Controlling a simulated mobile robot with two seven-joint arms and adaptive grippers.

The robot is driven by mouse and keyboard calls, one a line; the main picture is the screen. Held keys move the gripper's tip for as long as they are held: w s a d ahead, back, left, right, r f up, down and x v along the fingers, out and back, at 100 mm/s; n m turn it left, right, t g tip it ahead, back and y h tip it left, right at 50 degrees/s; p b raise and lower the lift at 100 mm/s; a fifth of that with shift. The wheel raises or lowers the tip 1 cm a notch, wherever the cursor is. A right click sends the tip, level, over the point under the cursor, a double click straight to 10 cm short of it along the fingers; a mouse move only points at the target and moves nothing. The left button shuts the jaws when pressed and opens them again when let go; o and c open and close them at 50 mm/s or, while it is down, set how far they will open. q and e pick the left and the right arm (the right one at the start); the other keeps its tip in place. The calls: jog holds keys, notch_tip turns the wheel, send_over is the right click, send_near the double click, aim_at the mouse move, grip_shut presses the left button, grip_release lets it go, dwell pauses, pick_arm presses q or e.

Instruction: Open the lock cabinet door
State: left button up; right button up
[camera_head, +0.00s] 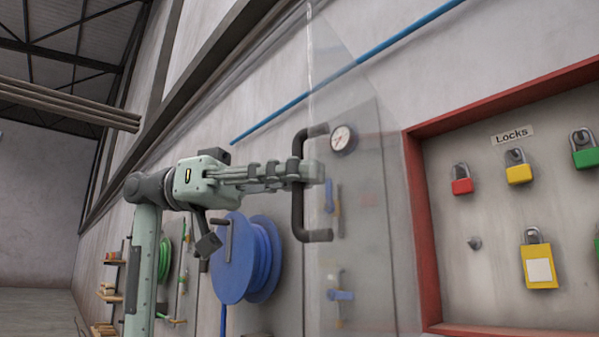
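The lock cabinet (427,235) has a red frame at the right, with padlocks inside under a "Locks" label. Its clear door (372,95) stands swung out to the left of the frame, and the wall shows through it. A dark, bar-shaped door handle (299,215) stands upright near the door's free edge. My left gripper (300,172) comes in from the left, and its fingers lie across the upper middle of the handle, closed around it. The fingertips reach just past the bar. My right gripper is not in view.
A blue hose reel (245,258) is on the wall behind my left arm. A round gauge (343,139) and blue-handled valves (340,295) show through the door. A blue pipe (350,66) runs along the wall above. The cabinet front is unobstructed.

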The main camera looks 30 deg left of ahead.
pick_arm(q)
jog(key=o, duration=0.4)
jog(key=shift+c, duration=0.2)
jog(key=v, duration=1.2)
